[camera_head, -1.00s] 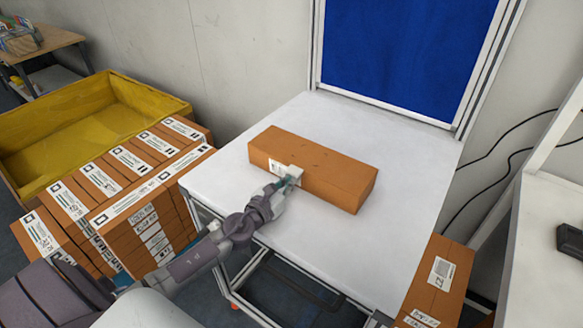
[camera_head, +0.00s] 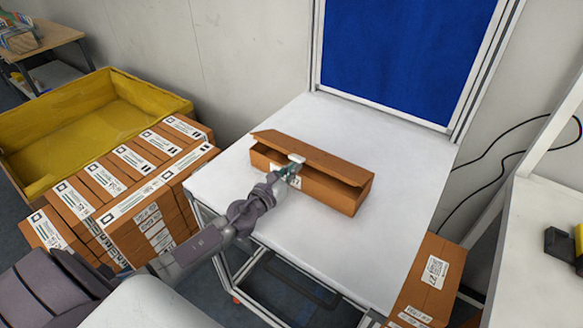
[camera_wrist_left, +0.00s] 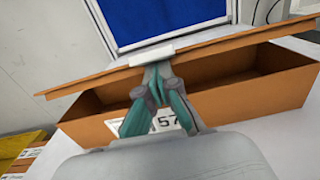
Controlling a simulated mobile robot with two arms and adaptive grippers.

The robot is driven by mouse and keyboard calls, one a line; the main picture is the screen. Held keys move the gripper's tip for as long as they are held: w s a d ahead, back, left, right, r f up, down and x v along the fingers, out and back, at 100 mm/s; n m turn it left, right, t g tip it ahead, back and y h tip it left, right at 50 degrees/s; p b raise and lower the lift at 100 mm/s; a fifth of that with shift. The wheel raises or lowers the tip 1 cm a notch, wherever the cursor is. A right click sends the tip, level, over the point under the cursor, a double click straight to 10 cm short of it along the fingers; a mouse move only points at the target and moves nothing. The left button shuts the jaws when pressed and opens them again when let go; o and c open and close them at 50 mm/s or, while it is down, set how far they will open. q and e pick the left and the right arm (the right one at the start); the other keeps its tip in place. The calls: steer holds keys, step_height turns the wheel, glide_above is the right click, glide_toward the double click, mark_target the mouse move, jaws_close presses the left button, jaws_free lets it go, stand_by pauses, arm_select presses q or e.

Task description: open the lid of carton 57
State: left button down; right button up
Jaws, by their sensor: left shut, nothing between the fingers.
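Carton 57 is a long brown box (camera_head: 335,195) on the white table (camera_head: 400,235). Its front wall, with a white label reading "57", shows in the left wrist view (camera_wrist_left: 260,98). Its lid (camera_head: 325,160) is partly raised along the near edge, leaving a dark gap over the front wall. My left gripper (camera_head: 293,166) is shut with nothing between its fingers. Its fingertips are at the lid's near edge, by a white tab (camera_wrist_left: 151,55); whether they touch it is hard to tell. My right gripper is not in view.
Stacked labelled brown cartons (camera_head: 120,195) stand left of the table, by a yellow bin (camera_head: 70,135). Another labelled carton (camera_head: 428,285) stands at the lower right. A blue panel (camera_head: 405,55) rises behind the table. The tabletop around the carton is clear.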

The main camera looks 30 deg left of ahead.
mark_target(298, 157)
arm_select(q)
steer(key=shift+w+d+r+p, duration=0.1)
steer(key=shift+w+r+p, duration=0.2)
steer(key=shift+r+p, duration=0.25)
steer(key=shift+w+a+r+p, duration=0.1)
steer(key=shift+w+r+p, duration=0.25)
steer(key=shift+r, duration=0.3)
steer(key=shift+w+d+r+p, duration=0.1)
steer(key=shift+w+r+p, duration=0.1)
steer(key=shift+r+p, duration=0.35)
steer(key=shift+w+r+p, duration=0.95)
steer(key=shift+r+p, duration=0.05)
steer(key=shift+r, duration=0.2)
steer(key=shift+w+d+r+p, duration=0.1)
steer(key=shift+w+r+p, duration=0.45)
steer(key=shift+w+r, duration=0.5)
steer(key=shift+w, duration=0.25)
steer(key=w+r, duration=0.2)
steer(key=w, duration=0.4)
steer(key=shift+d+p, duration=0.35)
steer(key=shift+p, duration=0.05)
